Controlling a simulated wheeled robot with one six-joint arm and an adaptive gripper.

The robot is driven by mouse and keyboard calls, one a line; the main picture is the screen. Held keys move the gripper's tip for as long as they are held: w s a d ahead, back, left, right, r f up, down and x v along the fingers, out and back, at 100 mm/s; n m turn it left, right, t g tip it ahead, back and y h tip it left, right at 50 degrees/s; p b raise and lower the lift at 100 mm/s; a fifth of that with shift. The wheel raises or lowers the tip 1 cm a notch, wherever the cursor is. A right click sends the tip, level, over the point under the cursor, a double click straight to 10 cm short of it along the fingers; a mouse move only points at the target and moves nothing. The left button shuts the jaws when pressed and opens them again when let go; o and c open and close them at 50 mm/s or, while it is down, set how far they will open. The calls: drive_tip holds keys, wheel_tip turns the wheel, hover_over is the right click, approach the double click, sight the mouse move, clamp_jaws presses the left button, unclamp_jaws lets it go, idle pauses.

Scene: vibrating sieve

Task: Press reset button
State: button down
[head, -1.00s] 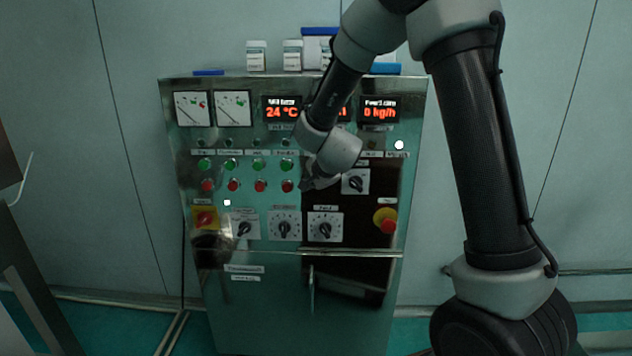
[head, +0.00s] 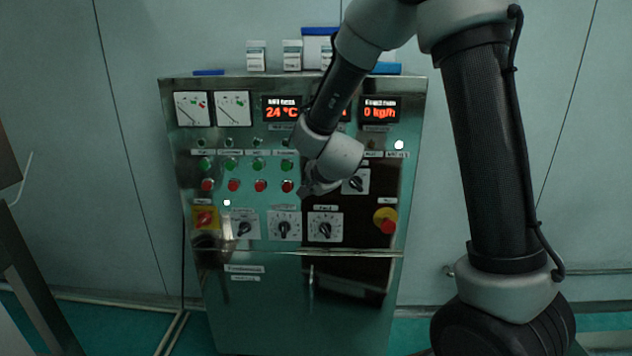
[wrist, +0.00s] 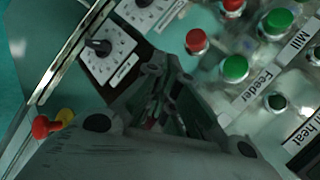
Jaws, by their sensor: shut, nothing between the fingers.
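The steel control cabinet (head: 290,312) stands ahead with rows of buttons. No label reading "reset" is legible, so I cannot tell which button it is. A lit white button (head: 399,145) sits at the upper right above a blurred label, and another white light (head: 227,202) is at the left. My gripper (head: 306,190) is shut and empty, in front of the panel near the rightmost red button (head: 287,186). In the wrist view, my gripper (wrist: 168,112) points at the panel beside a red button (wrist: 196,41) and a green button (wrist: 235,68) labelled "Feeder". Contact cannot be judged.
A red emergency stop (head: 387,224) on yellow is at the right, and a red-yellow switch (head: 205,218) at the left. Rotary knobs (head: 325,228) line the lower panel. Red displays (head: 379,109) are above. A cabinet handle (head: 311,290) sticks out below.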

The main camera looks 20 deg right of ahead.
drive_tip(key=shift+s+a, duration=0.3)
drive_tip(key=shift+s, duration=0.55)
drive_tip(key=shift+s+a, duration=0.25)
drive_tip(key=shift+s, duration=0.6)
